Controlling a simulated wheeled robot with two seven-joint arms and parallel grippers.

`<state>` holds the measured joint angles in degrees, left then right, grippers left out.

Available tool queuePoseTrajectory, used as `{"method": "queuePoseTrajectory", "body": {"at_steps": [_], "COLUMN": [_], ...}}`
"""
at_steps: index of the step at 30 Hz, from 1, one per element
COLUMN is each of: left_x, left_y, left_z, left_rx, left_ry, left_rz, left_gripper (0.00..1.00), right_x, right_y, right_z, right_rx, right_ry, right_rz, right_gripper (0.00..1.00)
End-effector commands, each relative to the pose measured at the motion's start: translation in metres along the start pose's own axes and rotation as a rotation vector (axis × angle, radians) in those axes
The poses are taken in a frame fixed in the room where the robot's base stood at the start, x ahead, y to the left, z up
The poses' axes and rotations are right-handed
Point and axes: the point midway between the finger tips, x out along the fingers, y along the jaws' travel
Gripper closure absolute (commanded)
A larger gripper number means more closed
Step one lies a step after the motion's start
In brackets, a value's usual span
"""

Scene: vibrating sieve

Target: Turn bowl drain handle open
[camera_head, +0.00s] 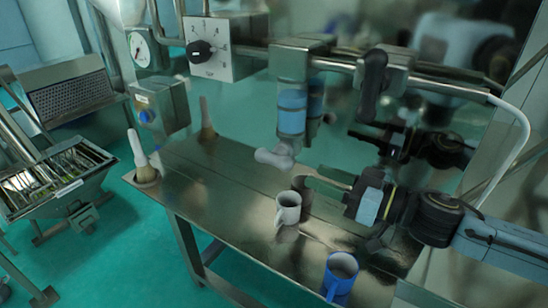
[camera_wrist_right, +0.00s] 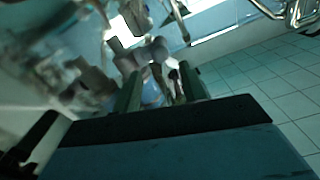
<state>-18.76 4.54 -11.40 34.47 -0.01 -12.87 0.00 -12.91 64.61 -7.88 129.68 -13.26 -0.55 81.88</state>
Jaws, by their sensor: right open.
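A pale grey handle (camera_head: 272,157), which looks like the bowl drain handle, sits low under a steel column with a blue band (camera_head: 292,112). Its rounded end points left in the head view. My right gripper (camera_head: 308,178) comes in from the right, open, its fingers just right of the handle and close to it. In the right wrist view, pale rounded parts (camera_wrist_right: 150,54), probably the handle, show beyond and between the two fingers (camera_wrist_right: 160,85). Whether a finger touches the handle cannot be told. My left gripper is not in view.
A grey mug (camera_head: 288,208) stands on the steel table (camera_head: 225,185) below the gripper. A blue mug (camera_head: 341,277) stands near the front edge. A brush (camera_head: 141,160) stands at the left end. A dial box (camera_head: 212,47) and black lever (camera_head: 372,85) are above.

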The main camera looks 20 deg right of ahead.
Motion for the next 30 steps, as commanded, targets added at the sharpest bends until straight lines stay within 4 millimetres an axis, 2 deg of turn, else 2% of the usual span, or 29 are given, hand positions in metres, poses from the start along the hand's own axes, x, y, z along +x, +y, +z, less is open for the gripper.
{"method": "queuePoseTrajectory", "body": {"at_steps": [2,9,11,16,24,30], "left_x": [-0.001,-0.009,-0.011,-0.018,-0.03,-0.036], "left_y": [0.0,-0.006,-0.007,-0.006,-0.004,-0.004], "left_z": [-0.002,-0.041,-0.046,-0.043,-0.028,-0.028], "left_rx": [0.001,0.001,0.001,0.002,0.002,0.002], "left_ry": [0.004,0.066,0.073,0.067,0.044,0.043], "left_rz": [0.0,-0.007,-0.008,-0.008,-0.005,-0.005], "left_gripper": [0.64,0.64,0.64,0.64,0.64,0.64], "right_x": [0.007,0.027,0.032,0.05,0.083,0.103], "right_y": [-0.001,0.0,0.0,0.0,-0.001,0.0], "right_z": [-0.002,-0.003,-0.003,-0.003,-0.003,-0.002], "right_rx": [-0.004,-0.001,-0.002,-0.001,0.0,-0.001], "right_ry": [0.002,0.003,0.003,0.004,0.003,0.002], "right_rz": [-0.002,0.0,-0.001,0.001,0.0,0.001], "right_gripper": [0.58,0.58,0.58,0.58,0.58,0.58]}}
